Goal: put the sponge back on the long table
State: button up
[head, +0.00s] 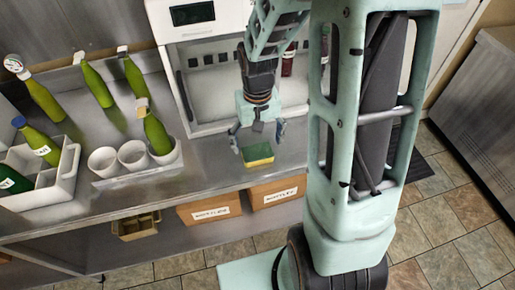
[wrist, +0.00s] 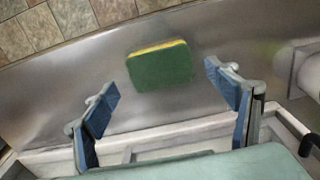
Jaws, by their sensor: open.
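The sponge (head: 258,155), green with a yellow layer, lies flat on the steel long table (head: 215,172) near its front edge. It also shows in the wrist view (wrist: 160,66), green face up, with bare metal around it. My gripper (head: 257,132) is open and empty just above and behind the sponge. In the wrist view the blue-padded fingers of my gripper (wrist: 163,84) stand wide apart to either side, with clear gaps to the sponge. I see no finger touching it.
A white machine (head: 205,75) with an open bay stands behind my gripper. To the left are a tray with white cups (head: 133,155), several green bottles (head: 95,82) and a white crate (head: 62,180). Cardboard boxes (head: 210,208) sit below the tabletop.

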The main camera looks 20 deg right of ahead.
aim_at(257, 152)
notch_tip(257, 152, up, 8)
jog(key=shift+f, duration=0.2)
jog(key=shift+f, duration=0.1)
dwell(0.4)
